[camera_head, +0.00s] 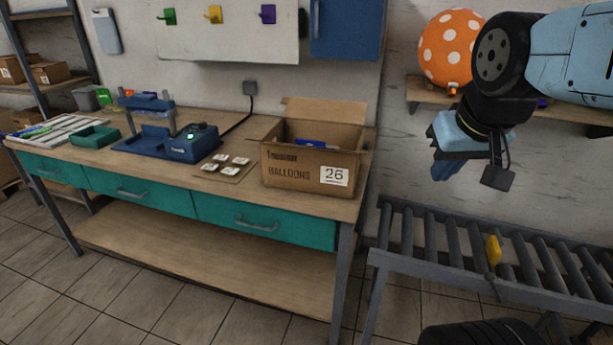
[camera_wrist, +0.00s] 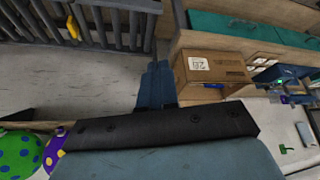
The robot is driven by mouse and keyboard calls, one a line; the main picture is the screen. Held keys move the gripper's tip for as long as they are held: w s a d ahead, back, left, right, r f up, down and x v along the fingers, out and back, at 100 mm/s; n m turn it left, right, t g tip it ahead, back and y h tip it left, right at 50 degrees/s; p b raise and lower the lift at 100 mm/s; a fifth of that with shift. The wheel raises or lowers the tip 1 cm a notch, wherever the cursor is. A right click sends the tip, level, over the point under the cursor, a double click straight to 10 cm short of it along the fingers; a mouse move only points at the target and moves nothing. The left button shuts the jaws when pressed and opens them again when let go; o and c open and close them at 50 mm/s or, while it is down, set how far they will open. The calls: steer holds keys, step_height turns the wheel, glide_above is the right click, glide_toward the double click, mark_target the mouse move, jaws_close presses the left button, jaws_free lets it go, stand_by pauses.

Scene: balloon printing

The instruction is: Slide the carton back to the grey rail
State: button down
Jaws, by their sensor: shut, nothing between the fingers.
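The open brown carton (camera_head: 305,166), printed BALLOONS with a 26 label, stands upright on the right end of the workbench (camera_head: 226,184). Its flaps are up, and something blue shows inside. My gripper (camera_head: 441,172) is shut and empty, in the air right of the carton and clear of it. In the wrist view the shut fingers (camera_wrist: 157,72) point towards the gap between bench and conveyor, with the carton (camera_wrist: 215,68) just right of them. I cannot make out a separate grey rail on the bench; the area behind the carton is hidden.
A roller conveyor (camera_head: 453,254) with a yellow part stands at the right, below my gripper. A blue printing machine (camera_head: 181,142) and a card with small tiles (camera_head: 228,166) lie left of the carton. An orange dotted balloon (camera_head: 447,49) is near the wall shelf.

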steer(key=w+d+f+n+g+h, duration=0.2)
steer(key=w+f+n+g+h, duration=0.3)
steer(key=f, duration=0.3)
steer(key=n+t+h, duration=0.1)
steer(key=n+t, duration=1.6)
steer(key=n, duration=1)
glide_toward(310, 174)
steer(key=x, duration=0.6)
steer(key=shift+w+d, duration=0.15)
steer(key=shift+w, duration=0.25)
